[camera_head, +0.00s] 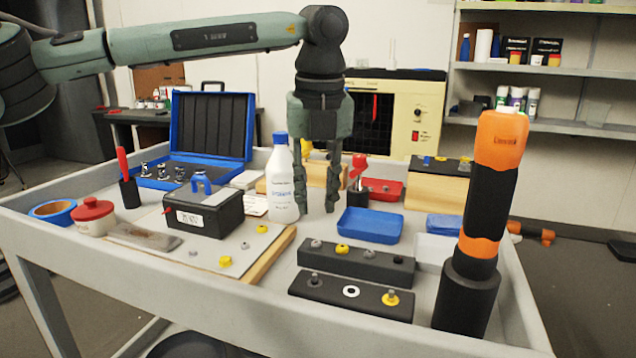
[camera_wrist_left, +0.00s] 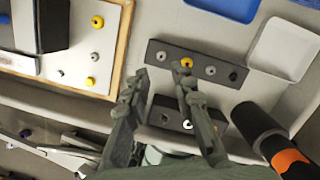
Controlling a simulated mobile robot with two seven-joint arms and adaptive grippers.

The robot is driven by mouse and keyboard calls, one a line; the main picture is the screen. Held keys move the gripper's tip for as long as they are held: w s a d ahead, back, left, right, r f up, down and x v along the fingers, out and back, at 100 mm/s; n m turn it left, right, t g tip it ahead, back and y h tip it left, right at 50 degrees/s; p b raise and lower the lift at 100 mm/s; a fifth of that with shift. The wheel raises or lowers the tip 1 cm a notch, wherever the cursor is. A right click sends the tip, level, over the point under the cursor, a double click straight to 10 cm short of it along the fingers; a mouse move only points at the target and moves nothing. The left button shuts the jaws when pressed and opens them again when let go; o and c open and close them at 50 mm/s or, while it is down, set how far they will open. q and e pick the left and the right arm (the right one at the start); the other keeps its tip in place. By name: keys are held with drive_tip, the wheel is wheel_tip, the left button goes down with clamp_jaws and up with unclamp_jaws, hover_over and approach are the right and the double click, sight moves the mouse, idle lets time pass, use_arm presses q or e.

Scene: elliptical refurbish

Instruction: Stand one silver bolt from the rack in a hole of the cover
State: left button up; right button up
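The long black bar (camera_head: 330,262), which looks like the rack, holds a row of silver and yellow bolts; it also shows in the left wrist view (camera_wrist_left: 222,86). A silver bolt (camera_wrist_left: 210,70) sits right of a yellow one (camera_wrist_left: 187,62). My left gripper (camera_head: 318,208) is open, empty and pointing down above the cart. My right gripper is out of view.
A white bottle (camera_head: 281,185) stands close left of my left gripper. A blue tray (camera_head: 370,225) lies to its right. A tall orange and black tool (camera_head: 492,185) stands at the right. A black box (camera_head: 203,215) and blue case (camera_head: 210,125) are at left.

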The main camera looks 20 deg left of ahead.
sight(316, 241)
use_arm(q)
drive_tip(key=f, duration=0.4)
drive_tip(key=w+f, duration=0.1)
drive_tip(key=f, duration=0.2)
drive_tip(key=shift+a, duration=0.2)
drive_tip(key=shift+r, duration=0.1)
clamp_jaws()
